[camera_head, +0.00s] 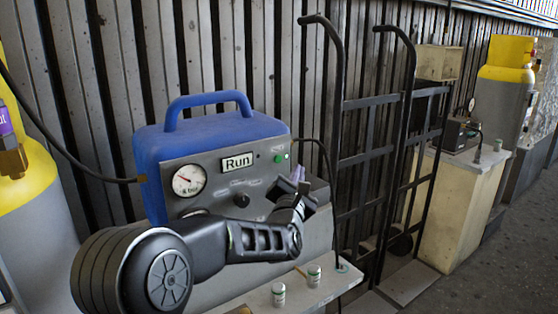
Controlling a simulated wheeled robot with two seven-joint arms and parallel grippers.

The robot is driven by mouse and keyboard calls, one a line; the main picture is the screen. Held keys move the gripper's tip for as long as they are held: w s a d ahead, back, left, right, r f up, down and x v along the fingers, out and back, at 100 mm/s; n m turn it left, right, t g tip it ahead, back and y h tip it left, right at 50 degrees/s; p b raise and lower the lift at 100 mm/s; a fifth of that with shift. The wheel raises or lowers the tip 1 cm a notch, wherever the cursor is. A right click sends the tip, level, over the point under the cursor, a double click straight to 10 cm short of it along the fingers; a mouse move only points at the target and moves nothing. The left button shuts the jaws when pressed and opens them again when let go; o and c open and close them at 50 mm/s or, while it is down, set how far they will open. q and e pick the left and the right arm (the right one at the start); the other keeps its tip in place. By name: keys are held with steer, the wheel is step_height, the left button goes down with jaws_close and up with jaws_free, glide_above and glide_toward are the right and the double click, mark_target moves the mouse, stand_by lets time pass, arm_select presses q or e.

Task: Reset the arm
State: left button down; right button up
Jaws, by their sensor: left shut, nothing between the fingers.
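My left arm comes in from the lower left. Its gripper (297,187) is shut, in front of the right side of the control panel; I cannot tell whether it touches the panel. A small purple patch shows beside the fingers, too small to identify. The blower housing (222,128) is blue with a carrying handle on top. Its grey front panel has a round gauge (189,180), a "Run" label (237,162), a black knob (241,200) and a green button (280,158). My arm hides the lower front of the unit. My right gripper is not in view.
Small white bottles (278,294) stand on a pale ledge (325,290) below the unit. A black hand truck (375,150) leans at the corrugated wall. Yellow-topped cylinders stand at the left (22,180) and far right (508,62). A cream cabinet (450,205) stands right; grey floor lies beyond.

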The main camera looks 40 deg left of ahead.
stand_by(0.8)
arm_select(q)
steer(key=s+d+f+m+g+h+p, duration=0.1)
steer(key=d+f+m+g+h+p, duration=0.2)
steer(key=d+f+m, duration=1)
steer(key=s+d+f+m+g+h, duration=0.25)
steer(key=d+f+m+h, duration=0.35)
steer(key=d+f+m, duration=0.6)
steer(key=s+d+f+m+g+h+p, duration=0.1)
steer(key=s+d+f+m+g, duration=0.2)
steer(key=s+f, duration=0.4)
steer(key=s+d+f+m+g+h+p, duration=0.1)
steer(key=s+d+f+m+g+p, duration=0.15)
steer(key=s+f, duration=0.4)
steer(key=s+d+f+m+g+h+p, duration=0.1)
steer(key=s+d+f+g, duration=0.2)
steer(key=s, duration=0.6)
steer(key=s+d+f+m+g+h+p, duration=0.1)
steer(key=s+d+f+g+p, duration=0.1)
steer(key=s+d+f, duration=0.3)
steer(key=s, duration=0.4)
steer(key=shift+d+g, duration=0.35)
steer(key=shift+g, duration=0.05)
